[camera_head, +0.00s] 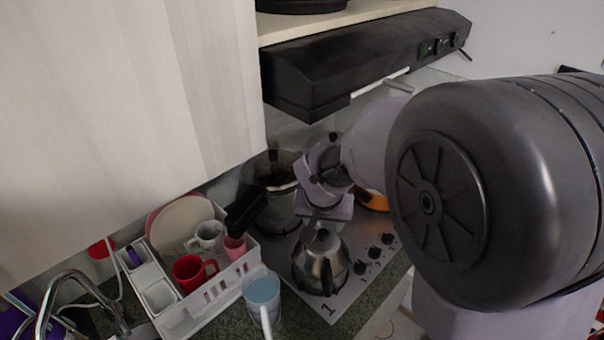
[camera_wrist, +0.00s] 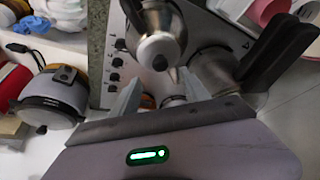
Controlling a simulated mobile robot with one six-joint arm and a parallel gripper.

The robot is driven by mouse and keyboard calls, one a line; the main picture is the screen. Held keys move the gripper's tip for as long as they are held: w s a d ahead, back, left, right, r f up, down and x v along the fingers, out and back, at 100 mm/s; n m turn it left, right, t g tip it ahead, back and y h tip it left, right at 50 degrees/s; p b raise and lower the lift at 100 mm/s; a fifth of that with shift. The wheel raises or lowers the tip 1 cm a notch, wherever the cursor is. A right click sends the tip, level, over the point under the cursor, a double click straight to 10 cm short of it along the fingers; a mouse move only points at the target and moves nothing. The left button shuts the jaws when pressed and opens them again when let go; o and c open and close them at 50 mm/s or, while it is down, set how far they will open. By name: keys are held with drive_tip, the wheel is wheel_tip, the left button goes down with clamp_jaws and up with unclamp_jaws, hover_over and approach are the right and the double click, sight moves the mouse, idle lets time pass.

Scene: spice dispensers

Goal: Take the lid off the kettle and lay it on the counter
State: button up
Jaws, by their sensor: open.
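The kettle (camera_head: 316,268) is a shiny steel pot standing on the steel stove top (camera_head: 350,297). Its lid (camera_head: 322,243) sits on top of it. In the wrist view the kettle (camera_wrist: 154,22) is at the top centre, and the round lid (camera_wrist: 158,46) faces the camera with a small dark knob. My gripper (camera_wrist: 158,92) is open and empty, its two fingers apart below the lid in that view. In the head view my gripper (camera_head: 322,213) is just above the kettle, its fingertips partly hard to make out. I cannot tell whether they touch the lid.
A steel pot (camera_head: 275,172) with a black handle stands behind the kettle. An orange pan (camera_head: 374,200) is at the right rear of the stove. The range hood (camera_head: 340,66) overhangs the stove.

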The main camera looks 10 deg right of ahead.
sight(323, 232)
drive_tip(key=b+x, duration=0.1)
drive_tip(key=x, duration=0.6)
drive_tip(key=shift+f, duration=0.1)
drive_tip(key=shift+s, duration=0.15)
clamp_jaws()
